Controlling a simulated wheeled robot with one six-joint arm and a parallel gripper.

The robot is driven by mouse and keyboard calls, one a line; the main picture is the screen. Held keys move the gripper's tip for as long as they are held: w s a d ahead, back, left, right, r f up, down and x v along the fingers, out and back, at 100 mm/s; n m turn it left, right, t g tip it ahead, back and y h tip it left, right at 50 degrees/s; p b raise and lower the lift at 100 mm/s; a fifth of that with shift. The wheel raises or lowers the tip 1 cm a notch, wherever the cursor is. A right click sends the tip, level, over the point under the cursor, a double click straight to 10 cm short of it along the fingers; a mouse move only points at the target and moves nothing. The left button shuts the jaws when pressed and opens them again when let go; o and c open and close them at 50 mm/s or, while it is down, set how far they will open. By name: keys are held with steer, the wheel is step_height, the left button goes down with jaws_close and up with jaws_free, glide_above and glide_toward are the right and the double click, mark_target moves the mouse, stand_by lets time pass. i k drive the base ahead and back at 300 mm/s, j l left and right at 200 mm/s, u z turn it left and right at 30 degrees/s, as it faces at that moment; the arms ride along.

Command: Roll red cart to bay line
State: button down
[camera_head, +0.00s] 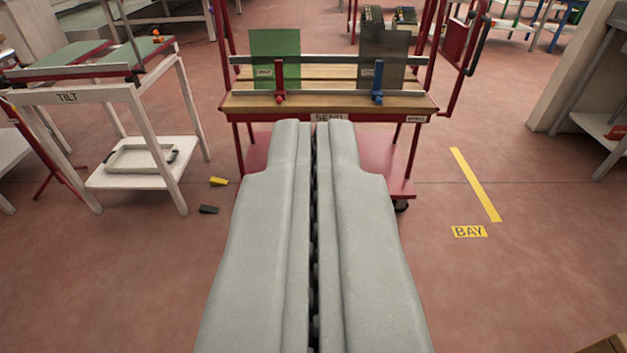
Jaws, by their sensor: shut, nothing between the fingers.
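The red cart (403,173) stands ahead of me, with red posts, wooden shelves and a partly hidden label on its front edge. It holds a green panel (275,52) and a dark panel (381,55) behind a grey rail, with a red clamp and a blue clamp in front. My gripper (314,124) is shut and empty, its tips in front of the cart's front edge; I cannot tell whether they touch it. My gripper hides the cart's lower middle. The yellow bay line (474,184) lies on the floor right of the cart, with a BAY label (469,231) at its near end.
A white table marked TILT (68,97) stands left of the cart. A yellow block (218,182) and a dark block (208,209) lie on the floor between them. A grey bench (600,130) stands at the right. The floor around the bay line is clear.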

mark_target(328, 91)
steer(key=i+z, duration=0.15)
steer(key=i, duration=1.65)
